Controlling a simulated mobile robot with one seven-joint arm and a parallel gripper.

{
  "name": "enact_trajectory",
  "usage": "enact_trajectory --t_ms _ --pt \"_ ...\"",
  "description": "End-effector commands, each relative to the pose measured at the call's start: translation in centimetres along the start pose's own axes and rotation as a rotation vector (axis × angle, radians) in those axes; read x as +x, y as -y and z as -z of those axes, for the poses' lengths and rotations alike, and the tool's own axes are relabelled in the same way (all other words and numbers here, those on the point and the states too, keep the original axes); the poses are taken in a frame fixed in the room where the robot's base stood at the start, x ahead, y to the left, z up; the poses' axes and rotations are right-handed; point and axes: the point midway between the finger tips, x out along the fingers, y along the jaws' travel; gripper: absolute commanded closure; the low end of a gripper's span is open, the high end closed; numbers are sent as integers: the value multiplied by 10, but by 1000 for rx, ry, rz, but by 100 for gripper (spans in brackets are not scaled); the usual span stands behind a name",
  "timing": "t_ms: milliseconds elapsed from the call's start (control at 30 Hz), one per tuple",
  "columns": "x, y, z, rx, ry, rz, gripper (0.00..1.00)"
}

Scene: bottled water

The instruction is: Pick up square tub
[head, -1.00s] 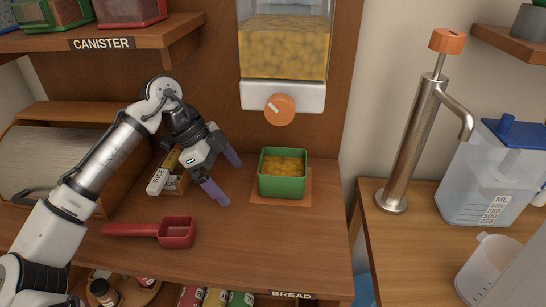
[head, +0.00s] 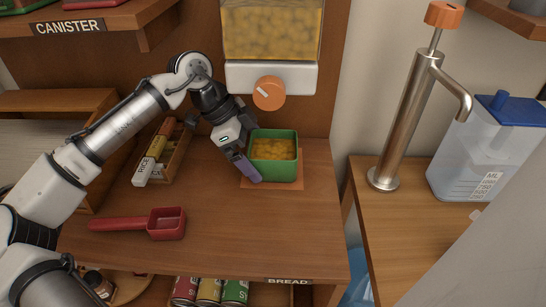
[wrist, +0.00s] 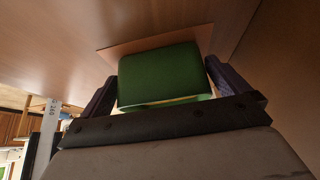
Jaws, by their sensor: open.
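The square tub (head: 274,172) is green and holds yellow-orange pieces. It stands upright on an orange square mat (head: 246,183) on the wooden counter, below the dispenser. My gripper (head: 247,150) is at the tub's left side in the head view, with its near finger by the front left corner. The far finger is mostly hidden behind the tub. In the wrist view the tub (wrist: 160,76) lies between the two spread fingers (wrist: 162,85), with a small gap at its left. I cannot tell whether the right finger touches it.
A dispenser with an orange knob (head: 269,93) hangs above the tub. A red scoop (head: 166,223) lies front left, and a wooden box (head: 173,160) of labelled items stands left. A metal pump (head: 409,120) and water container (head: 487,150) stand right.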

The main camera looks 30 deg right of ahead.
Motion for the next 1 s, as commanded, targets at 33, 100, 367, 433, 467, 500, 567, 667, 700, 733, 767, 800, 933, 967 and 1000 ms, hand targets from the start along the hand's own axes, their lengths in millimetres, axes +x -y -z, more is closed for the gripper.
enact_trajectory --t_ms 33,100,367,433,467,500,567,667,700,733,767,800,933,967,1000 --pt "4 0 9 4 3 -2 0" --pt "10 0 20 6 4 -3 0" --pt "26 0 26 0 1 0 0" --pt "27 0 26 0 0 0 0" --pt "27 0 26 0 0 0 0" --pt "27 0 26 1 0 0 0" --pt "27 0 26 0 0 0 0" --pt "27 0 26 0 0 0 13" --pt "27 0 26 0 0 0 18" --pt "27 0 26 0 0 0 22" --pt "27 0 26 0 0 1 26" --pt "27 0 26 0 0 1 31" --pt "26 0 26 0 -1 1 34" --pt "26 0 26 0 -1 1 34" --pt "26 0 26 0 -1 1 34"
